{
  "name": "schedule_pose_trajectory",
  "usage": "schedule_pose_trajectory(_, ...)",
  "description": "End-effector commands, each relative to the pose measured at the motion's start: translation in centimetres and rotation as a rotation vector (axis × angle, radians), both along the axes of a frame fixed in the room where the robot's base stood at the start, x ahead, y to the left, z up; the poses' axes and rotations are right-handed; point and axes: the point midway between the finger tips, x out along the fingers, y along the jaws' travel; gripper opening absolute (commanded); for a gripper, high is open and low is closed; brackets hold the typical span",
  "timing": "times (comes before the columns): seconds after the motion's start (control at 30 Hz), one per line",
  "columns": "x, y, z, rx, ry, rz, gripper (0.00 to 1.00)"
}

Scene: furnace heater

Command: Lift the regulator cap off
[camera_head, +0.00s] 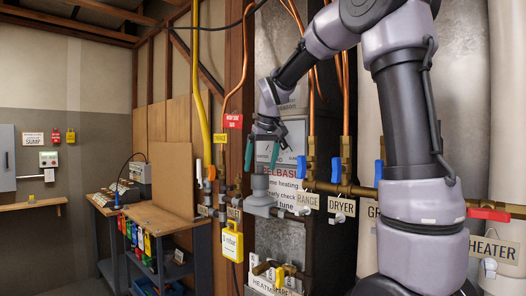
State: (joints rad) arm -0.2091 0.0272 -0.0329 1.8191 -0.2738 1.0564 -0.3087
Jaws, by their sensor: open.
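The grey regulator (260,201) sits on the gas pipe in front of the furnace. Its upright round top, where the cap (260,183) appears to be, points upward. I cannot make out a seam between cap and body. My gripper (261,168) points down just above the regulator's top. Its two green-tipped fingers are open and spread to either side, with nothing visible between them. At this size I cannot tell whether a finger touches the cap.
Copper lines with blue-handled valves (336,170) stand right of the regulator, with tags RANGE (307,199) and DRYER (342,207). A red-handled valve (488,214) is at far right. A workbench (152,216) stands at left.

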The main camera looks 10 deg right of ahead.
Motion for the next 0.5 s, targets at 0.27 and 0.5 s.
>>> schedule_pose_trajectory(0.27,1.4,0.3,-3.6,0.0,0.001,-0.001,0.95)
schedule_pose_trajectory(0.5,1.8,0.3,-4.4,0.001,-0.001,-0.001,0.95)
